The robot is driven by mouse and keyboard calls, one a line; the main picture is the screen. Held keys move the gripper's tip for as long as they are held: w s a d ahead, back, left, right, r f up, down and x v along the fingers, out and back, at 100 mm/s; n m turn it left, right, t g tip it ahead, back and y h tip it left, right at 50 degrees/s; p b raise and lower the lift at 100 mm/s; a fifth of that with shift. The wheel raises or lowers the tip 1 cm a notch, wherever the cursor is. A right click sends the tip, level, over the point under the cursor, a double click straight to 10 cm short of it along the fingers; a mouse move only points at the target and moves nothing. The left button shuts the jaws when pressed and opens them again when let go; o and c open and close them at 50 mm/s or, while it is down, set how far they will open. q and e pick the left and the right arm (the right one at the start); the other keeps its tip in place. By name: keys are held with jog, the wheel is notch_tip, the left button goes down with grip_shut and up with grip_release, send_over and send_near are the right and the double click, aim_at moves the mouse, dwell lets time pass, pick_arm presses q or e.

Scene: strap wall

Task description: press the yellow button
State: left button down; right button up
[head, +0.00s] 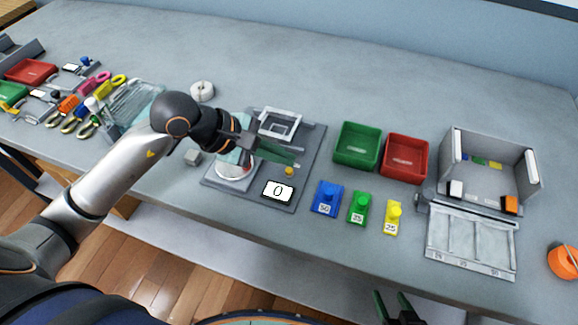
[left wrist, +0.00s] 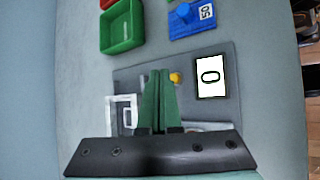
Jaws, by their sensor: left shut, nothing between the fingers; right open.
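The small round yellow button (head: 289,171) sits on a dark grey plate (head: 312,150), just behind a white display (head: 278,190) reading 0. My left gripper (head: 294,158) is shut and empty, with its green fingertips over the plate close to the button. In the left wrist view the fingertips (left wrist: 157,74) are just left of the yellow button (left wrist: 175,78), and the display (left wrist: 210,77) is to its right. I cannot tell how high the tips are above the plate. My right gripper (head: 393,300) is open at the bottom edge of the head view, in front of the table.
Blue (head: 326,199), green (head: 358,208) and yellow (head: 393,217) labelled knobbed blocks stand right of the plate. A green bin (head: 357,159) and a red bin (head: 403,171) are behind them. A grey open box (head: 480,190) stands further right. The table's back is clear.

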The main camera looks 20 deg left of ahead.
pick_arm(q)
jog(key=shift+r+p, duration=0.35)
jog(key=shift+r, duration=0.2)
notch_tip(320, 180, up, 4)
jog(key=shift+f+p, duration=0.1)
jog(key=shift+p, duration=1)
